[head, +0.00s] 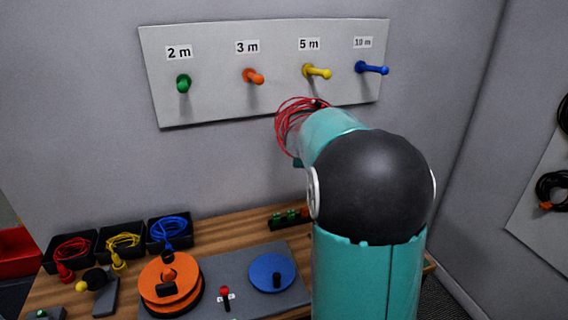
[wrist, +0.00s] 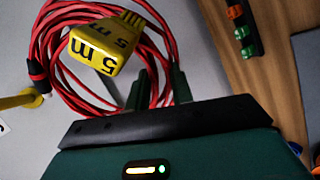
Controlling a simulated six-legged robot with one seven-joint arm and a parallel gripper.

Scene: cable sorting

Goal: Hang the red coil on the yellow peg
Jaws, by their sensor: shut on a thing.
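The red coil (head: 290,125) hangs in front of the wall board, below and left of the yellow peg (head: 317,72). In the wrist view the red coil (wrist: 150,35) carries a yellow "5 m" tag (wrist: 98,45) and a black band at its left. My gripper (wrist: 158,88) is shut on the coil's lower strands, its dark fingers close together. The yellow peg (wrist: 20,100) also shows at the left edge of the wrist view, beside the coil and outside its loop. In the head view my arm hides the gripper and part of the coil.
The board (head: 215,100) also bears a green peg (head: 184,83), an orange peg (head: 253,76) and a blue peg (head: 372,68), all bare. Below, the wooden bench (head: 225,235) holds cable bins, an orange reel (head: 170,280) and a blue disc (head: 271,272).

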